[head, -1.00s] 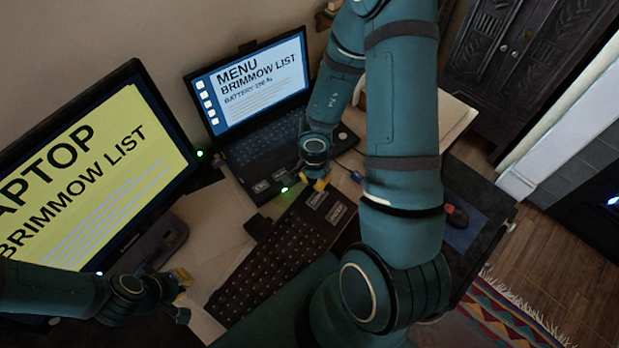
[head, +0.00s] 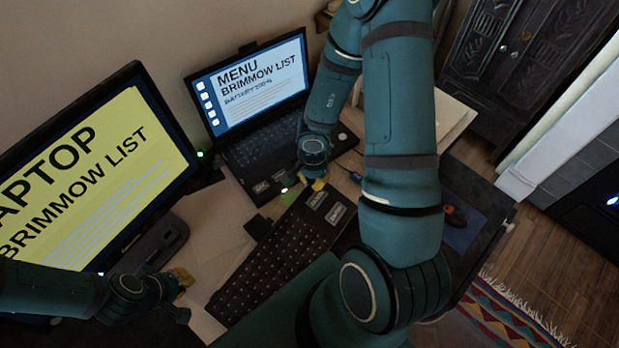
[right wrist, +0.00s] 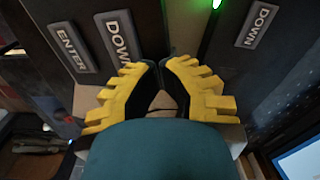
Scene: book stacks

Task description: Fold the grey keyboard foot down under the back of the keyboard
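The dark keyboard (head: 275,262) lies slanted on the desk, with large labelled keys at its far end. A small dark piece (head: 258,228) sticks out from its left long side; I cannot tell whether it is the grey foot. My right gripper (head: 318,185) is at the keyboard's far end, near the laptop's front corner. In the right wrist view its yellow fingertips (right wrist: 163,63) are together, beside keys marked ENTER (right wrist: 70,47) and DOWN (right wrist: 118,36), with nothing seen between them. My left gripper (head: 182,290) is low left, apart from the keyboard; its opening is unclear.
A laptop (head: 262,140) with a lit screen stands behind the keyboard. A large monitor (head: 85,190) stands at the left. A red mouse (head: 455,215) lies on a blue pad (head: 462,235) at the right. Pale desk surface shows between monitor and keyboard.

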